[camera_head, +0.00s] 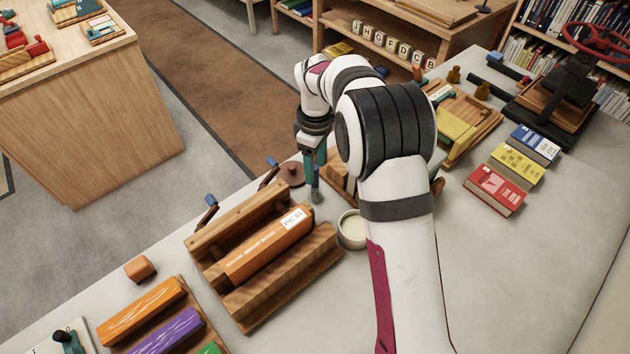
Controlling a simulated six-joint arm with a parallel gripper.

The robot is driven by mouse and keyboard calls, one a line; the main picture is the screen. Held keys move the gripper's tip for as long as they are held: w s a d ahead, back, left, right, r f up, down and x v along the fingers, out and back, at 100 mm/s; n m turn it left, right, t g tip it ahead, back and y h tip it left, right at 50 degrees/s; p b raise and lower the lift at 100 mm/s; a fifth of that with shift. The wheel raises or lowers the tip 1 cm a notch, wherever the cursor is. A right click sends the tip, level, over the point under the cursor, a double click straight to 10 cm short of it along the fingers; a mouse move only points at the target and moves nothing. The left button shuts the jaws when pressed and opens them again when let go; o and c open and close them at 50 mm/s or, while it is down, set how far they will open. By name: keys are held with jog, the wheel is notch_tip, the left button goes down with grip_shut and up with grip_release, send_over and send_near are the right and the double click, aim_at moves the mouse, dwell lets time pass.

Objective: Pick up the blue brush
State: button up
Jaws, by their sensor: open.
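My gripper (314,163) points down over the far edge of the pale worktop, its teal fingers apart. A slim upright piece with a blue upper part and a grey lower end (316,188), which looks like the blue brush, shows just below and between the fingertips. It is small in this view, and I cannot tell whether the fingers touch it. A round brown piece (290,174) lies just left of it.
A wooden press (235,215) with blue-tipped handles holds an orange book (268,246) on the left. A small pot with pale contents (352,230) stands close by, beside my arm. Red, yellow and blue books (495,190) lie at right. The right front worktop is clear.

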aim_at(315, 190)
jog(key=f, duration=0.4)
jog(key=shift+w+a+f, duration=0.1)
jog(key=shift+w+f, duration=0.3)
grip_shut()
